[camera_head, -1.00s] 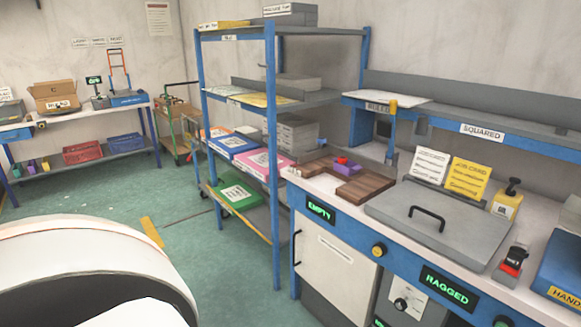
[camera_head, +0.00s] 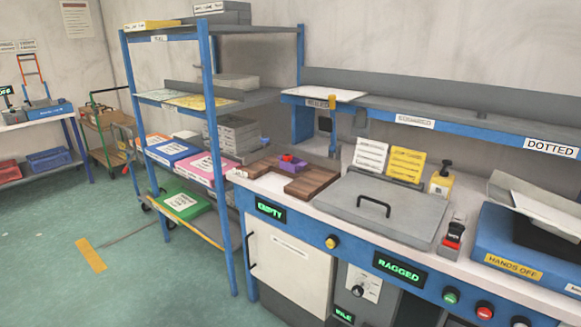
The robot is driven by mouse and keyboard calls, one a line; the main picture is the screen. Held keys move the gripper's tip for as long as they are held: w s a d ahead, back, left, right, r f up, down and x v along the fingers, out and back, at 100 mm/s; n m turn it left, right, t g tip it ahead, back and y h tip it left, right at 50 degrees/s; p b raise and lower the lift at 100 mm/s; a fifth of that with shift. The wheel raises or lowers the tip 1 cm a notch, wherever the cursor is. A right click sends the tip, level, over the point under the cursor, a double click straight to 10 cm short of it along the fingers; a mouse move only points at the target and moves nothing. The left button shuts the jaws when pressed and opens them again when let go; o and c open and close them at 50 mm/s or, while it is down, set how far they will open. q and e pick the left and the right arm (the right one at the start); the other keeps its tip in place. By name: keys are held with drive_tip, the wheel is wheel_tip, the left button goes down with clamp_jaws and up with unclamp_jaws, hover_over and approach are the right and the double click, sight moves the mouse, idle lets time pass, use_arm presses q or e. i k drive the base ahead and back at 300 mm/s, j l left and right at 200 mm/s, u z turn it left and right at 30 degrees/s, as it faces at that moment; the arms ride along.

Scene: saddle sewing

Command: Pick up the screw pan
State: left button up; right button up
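I cannot tell for certain which thing is the screw pan. A pale, shallow open pan-like piece (camera_head: 535,196) sits at the right edge on a blue unit (camera_head: 500,232) with a yellow "HANDS OFF" label; the frame cuts it off and its contents are hidden. A grey lidded plate with a black handle (camera_head: 385,207) lies on the bench left of it. Neither of my grippers shows.
A long blue-edged bench (camera_head: 300,222) fills the right, with buttons and "EMPTY" and "RAGGED" displays. A blue-framed shelf rack (camera_head: 221,190) with coloured boxes stands left of it. A green cart (camera_head: 103,130) stands farther back. Green floor (camera_head: 60,250) is open at lower left.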

sight(297, 165)
drive_tip(key=i+j+z, duration=0.2)
drive_tip(key=z, duration=0.45)
drive_tip(key=i+j+z, duration=0.3)
drive_tip(key=j, duration=0.25)
drive_tip(key=i+j+z, duration=0.15)
drive_tip(key=j, duration=0.15)
drive_tip(key=k, duration=0.05)
